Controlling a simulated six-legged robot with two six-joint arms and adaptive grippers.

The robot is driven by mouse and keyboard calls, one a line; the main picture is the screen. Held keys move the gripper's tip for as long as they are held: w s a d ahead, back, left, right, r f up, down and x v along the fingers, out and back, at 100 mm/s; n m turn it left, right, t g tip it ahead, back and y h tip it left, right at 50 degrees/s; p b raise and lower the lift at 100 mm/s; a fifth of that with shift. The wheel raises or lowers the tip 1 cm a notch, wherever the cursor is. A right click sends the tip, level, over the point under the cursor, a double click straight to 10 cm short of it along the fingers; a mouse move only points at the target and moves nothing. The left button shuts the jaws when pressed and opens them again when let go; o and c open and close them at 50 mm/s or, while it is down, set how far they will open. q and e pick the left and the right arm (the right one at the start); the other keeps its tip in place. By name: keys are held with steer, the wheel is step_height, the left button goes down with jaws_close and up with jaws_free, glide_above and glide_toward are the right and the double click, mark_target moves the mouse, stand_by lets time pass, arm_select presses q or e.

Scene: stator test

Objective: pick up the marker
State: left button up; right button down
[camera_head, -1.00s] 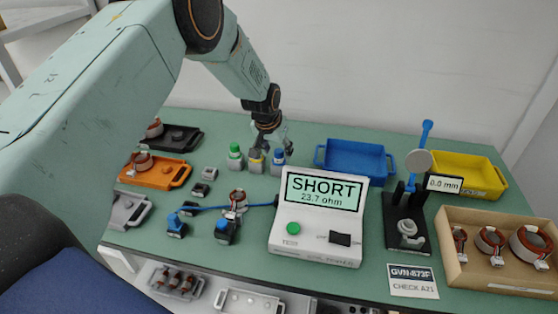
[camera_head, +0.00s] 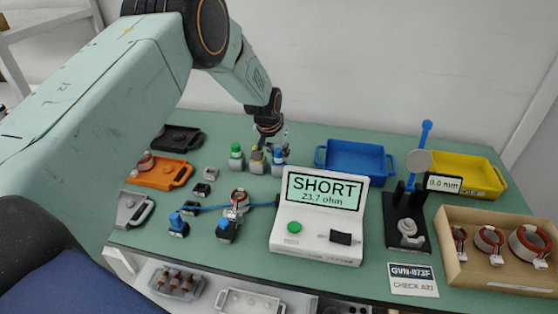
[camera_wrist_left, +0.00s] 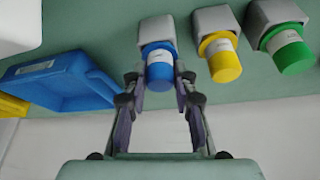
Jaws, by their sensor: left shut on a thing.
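Several views of three capped markers in grey holders show green, yellow and blue ones in a row at the back of the table. The blue marker (camera_wrist_left: 160,66) sits between the two fingers of my left gripper (camera_wrist_left: 160,88) in the left wrist view, its grey holder (camera_wrist_left: 157,29) behind it. The yellow marker (camera_wrist_left: 222,62) and green marker (camera_wrist_left: 288,50) stand beside it, clear of the fingers. In the head view my left gripper (camera_head: 275,148) is at the blue marker (camera_head: 279,153), shut on it; the fingertips are small there. My right gripper is not in view.
A blue tray (camera_head: 320,158) lies right of the markers, and a yellow tray (camera_head: 505,190) lies further right. The tester (camera_head: 310,248) with a SHORT display stands in front. A cardboard box (camera_head: 450,270) holds copper stators. An orange tray (camera_head: 178,181) is at left.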

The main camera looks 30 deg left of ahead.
arm_select(q)
steer(key=shift+w+f, duration=0.1)
steer(key=shift+f, duration=0.15)
jaws_close()
